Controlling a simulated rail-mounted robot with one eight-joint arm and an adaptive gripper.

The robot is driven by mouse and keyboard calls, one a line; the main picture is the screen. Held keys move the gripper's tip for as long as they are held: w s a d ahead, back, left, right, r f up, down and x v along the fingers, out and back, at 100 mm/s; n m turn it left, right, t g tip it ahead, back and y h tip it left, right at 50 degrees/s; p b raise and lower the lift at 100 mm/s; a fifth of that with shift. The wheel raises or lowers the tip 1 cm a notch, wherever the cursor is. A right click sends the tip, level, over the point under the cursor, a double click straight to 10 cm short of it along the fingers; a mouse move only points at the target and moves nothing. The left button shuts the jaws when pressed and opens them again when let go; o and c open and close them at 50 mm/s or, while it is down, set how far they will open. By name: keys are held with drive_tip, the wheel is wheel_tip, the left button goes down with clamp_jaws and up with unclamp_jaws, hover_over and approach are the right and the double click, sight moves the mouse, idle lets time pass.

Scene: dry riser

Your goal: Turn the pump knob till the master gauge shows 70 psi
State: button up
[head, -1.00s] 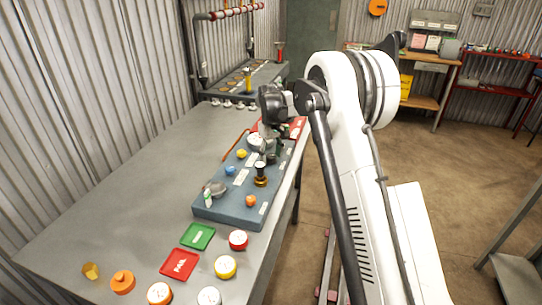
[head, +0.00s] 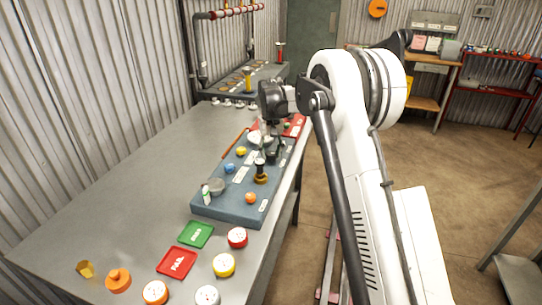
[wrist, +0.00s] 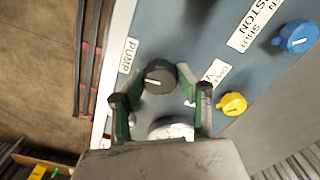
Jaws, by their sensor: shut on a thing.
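The pump knob (wrist: 158,70) is a dark round knob with a pale pointer line, beside the PUMP label (wrist: 129,55) in the wrist view. My gripper (wrist: 157,90) is shut on it, with green-padded fingers on either side.
A yellow knob (wrist: 232,104) and a blue knob (wrist: 296,37) are right of my gripper. A brass-and-black fitting (head: 261,172) and an orange knob (head: 251,198) stand on the panel's near part. Green (head: 196,234) and red (head: 177,262) trays lie in front.

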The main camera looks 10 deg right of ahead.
sight(271, 153)
drive_tip(key=o, duration=1.1)
drive_tip(key=shift+o, duration=0.2)
drive_tip(key=shift+r, duration=0.1)
wheel_tip(271, 153, up, 12)
